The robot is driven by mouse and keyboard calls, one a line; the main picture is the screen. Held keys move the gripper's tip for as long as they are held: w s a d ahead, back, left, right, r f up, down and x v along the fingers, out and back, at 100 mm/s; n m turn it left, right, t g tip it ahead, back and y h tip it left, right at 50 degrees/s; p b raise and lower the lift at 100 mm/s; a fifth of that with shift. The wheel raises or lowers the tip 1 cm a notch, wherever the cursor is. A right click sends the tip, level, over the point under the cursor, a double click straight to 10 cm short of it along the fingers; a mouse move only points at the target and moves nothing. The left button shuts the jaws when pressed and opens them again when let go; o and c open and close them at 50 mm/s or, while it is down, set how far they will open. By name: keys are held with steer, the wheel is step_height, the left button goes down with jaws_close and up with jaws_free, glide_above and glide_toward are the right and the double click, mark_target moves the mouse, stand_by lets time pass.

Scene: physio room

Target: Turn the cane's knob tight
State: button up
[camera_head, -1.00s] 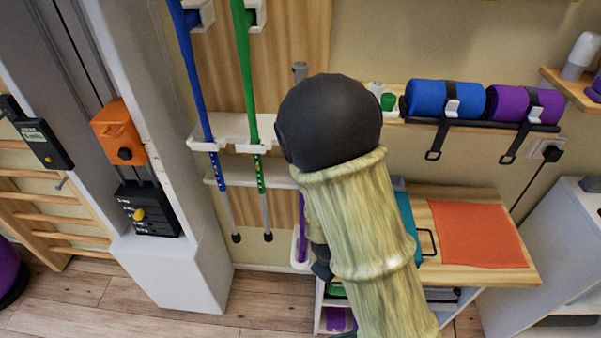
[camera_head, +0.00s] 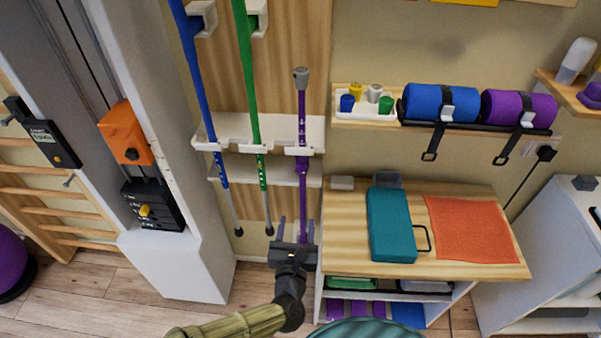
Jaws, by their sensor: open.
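A purple cane (camera_head: 302,185) stands upright in the white wall rack (camera_head: 262,134), with a grey piece (camera_head: 301,76) at its top end. A blue cane (camera_head: 199,90) and a green cane (camera_head: 249,90) hang to its left, with grey lower tubes and dark tips. My gripper (camera_head: 296,228) points up below the rack, open, its two fingers apart near the purple cane's lower part. I cannot tell whether the cane is between the fingers or behind them. The cane's bottom end is hidden by my gripper. No knob can be made out clearly.
A wooden-topped cabinet (camera_head: 345,240) right of my gripper holds a teal block (camera_head: 390,224) and an orange cloth (camera_head: 472,228). A shelf tray (camera_head: 342,117) with small coloured cups and strapped blue and purple rolls is above. A grey-white column (camera_head: 175,262) stands left.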

steer(key=shift+r, duration=0.15)
steer(key=shift+a, duration=0.15)
steer(key=shift+b, duration=0.35)
steer(key=b, duration=0.2)
glide_toward(301, 173)
steer(key=w, duration=0.7)
steer(key=shift+w+d, duration=0.25)
steer(key=shift+d, duration=0.05)
steer(key=shift+w, duration=0.65)
